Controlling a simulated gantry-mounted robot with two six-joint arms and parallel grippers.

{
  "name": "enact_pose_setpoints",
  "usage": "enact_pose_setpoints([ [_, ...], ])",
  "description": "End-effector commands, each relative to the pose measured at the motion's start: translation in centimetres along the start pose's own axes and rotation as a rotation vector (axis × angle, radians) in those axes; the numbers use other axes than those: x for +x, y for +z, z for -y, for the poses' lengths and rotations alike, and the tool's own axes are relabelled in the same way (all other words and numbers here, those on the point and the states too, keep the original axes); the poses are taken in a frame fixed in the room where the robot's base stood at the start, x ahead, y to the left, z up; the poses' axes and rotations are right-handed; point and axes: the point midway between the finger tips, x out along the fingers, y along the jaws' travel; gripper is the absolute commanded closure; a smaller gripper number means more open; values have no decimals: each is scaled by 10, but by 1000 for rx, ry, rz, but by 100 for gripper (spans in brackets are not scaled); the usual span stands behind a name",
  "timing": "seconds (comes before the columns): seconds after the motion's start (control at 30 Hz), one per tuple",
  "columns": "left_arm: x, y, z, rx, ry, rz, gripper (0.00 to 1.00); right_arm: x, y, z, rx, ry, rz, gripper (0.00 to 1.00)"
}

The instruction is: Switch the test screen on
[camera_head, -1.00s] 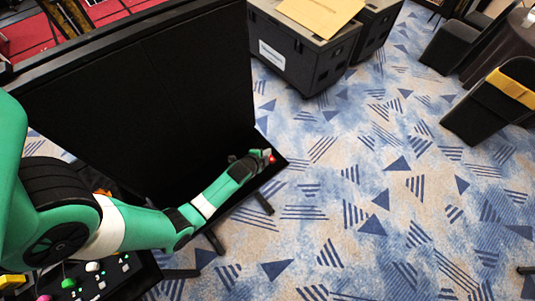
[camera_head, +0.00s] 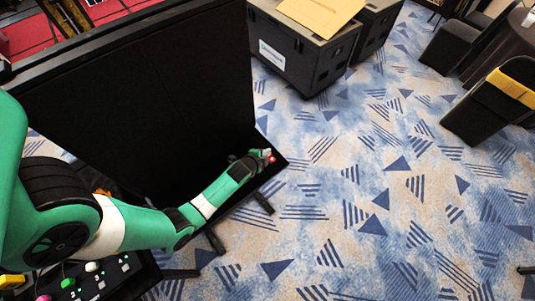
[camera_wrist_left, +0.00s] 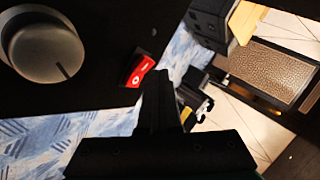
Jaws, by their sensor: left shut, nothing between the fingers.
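The test screen (camera_head: 150,80) is a large, dark black panel in the head view, with no picture on it. A narrow black ledge (camera_head: 268,184) runs along its foot. A red rocker switch (camera_wrist_left: 139,71) with a white mark sits on a black panel in the left wrist view; which way it is tipped is unclear. My left gripper (camera_head: 262,157) is at the right end of the ledge. Its shut, empty fingers (camera_wrist_left: 157,78) appear close beside the switch in the wrist view; contact cannot be told. My right gripper is not in view.
A silver knob (camera_wrist_left: 44,46) is on the same panel, left of the switch. A control box with coloured buttons (camera_head: 93,268) is at lower left. Black cases (camera_head: 305,55) stand behind the screen. Patterned carpet (camera_head: 380,200) lies open to the right.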

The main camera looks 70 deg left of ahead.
Motion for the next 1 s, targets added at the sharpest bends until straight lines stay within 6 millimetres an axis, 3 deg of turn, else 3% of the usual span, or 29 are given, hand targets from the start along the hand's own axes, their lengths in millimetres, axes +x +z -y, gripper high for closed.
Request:
enact_pose_setpoints([
  [1.0,8,6,-6,-1,1,1,100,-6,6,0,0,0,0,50],
])
